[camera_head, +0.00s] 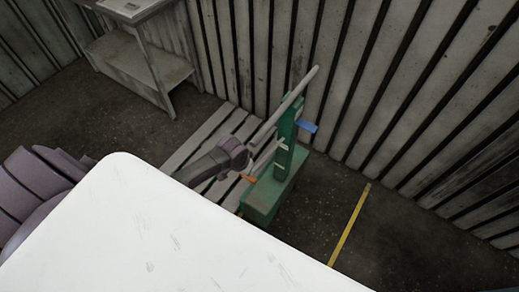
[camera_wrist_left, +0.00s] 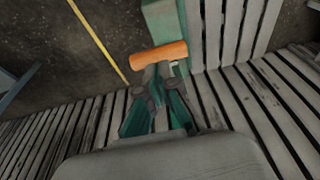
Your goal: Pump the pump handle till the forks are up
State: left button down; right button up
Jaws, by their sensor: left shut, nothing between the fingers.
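A green lift truck (camera_head: 262,205) stands on the floor with an upright green post (camera_head: 286,135). Its orange pump handle (camera_wrist_left: 160,54) lies crosswise in the left wrist view, just past my left fingertips. A small part of this orange handle also shows in the head view (camera_head: 250,179), beside my left wrist. My left gripper (camera_wrist_left: 160,80) is shut and empty, close to the handle; I cannot tell whether it touches it. I cannot make out the forks. They may be hidden at the slatted grey pallet (camera_head: 189,153). My right gripper is not in view.
A long pale grey bar (camera_head: 292,95) slants up beside the post, with a blue piece (camera_head: 307,126) near it. A workbench (camera_head: 140,65) stands at the back left against ribbed walls. A yellow line (camera_head: 350,225) marks the floor, which is clear on the right.

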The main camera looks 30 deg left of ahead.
pick_arm(q)
jog(key=s+f+b+x, duration=0.1)
jog(key=s+b+x, duration=0.2)
jog(key=b+x, duration=0.85)
jog(key=p, duration=1.4)
send_near(247, 178)
jog(key=x, duration=0.3)
jog(key=w+x, duration=0.1)
jog(key=x, duration=0.2)
jog(key=shift+r+b, duration=0.45)
jog(key=shift+r, duration=0.2)
jog(key=s+f+b+x, duration=0.1)
jog(key=s+b+x, duration=0.2)
jog(key=b+x, duration=0.8)
notch_tip(247, 178, up, 7)
jog(key=p, duration=1)
jog(key=shift+w+a+r, duration=0.15)
jog(key=shift+r, duration=0.05)
jog(key=v, duration=0.2)
jog(key=w+p+v, duration=0.1)
jog(key=v, duration=0.1)
jog(key=shift+r, duration=0.3)
